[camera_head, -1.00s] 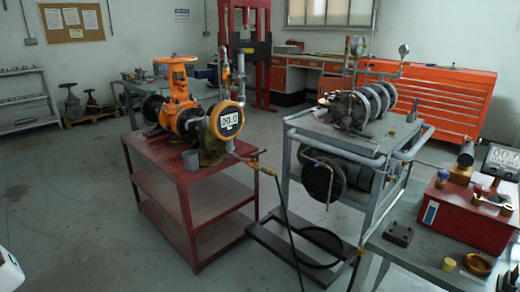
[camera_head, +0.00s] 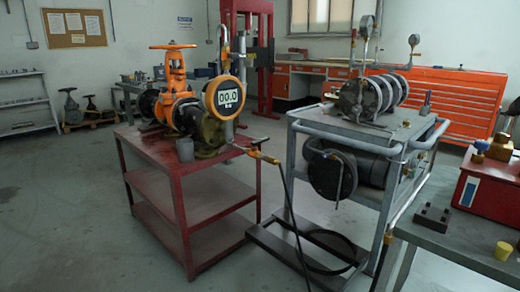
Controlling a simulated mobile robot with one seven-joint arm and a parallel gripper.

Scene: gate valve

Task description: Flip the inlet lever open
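An orange gate valve with a handwheel (camera_head: 172,48) stands on a red cart (camera_head: 186,172). A round orange-rimmed digital gauge (camera_head: 226,98) in front of it seems to read 00.0. A thin pipe fitting with a small yellow-orange part (camera_head: 262,156) sticks out to the right over the cart's edge, and a black hose (camera_head: 288,205) hangs from it. This small part may be the inlet lever; it is too small to tell its position. My gripper is not in view.
A grey pump cart (camera_head: 296,185) with a coiled unit stands right of the red cart, with a low black frame (camera_head: 300,250) between them. A workbench (camera_head: 450,240) with a red box (camera_head: 488,190) is at the right. The floor in front left is clear.

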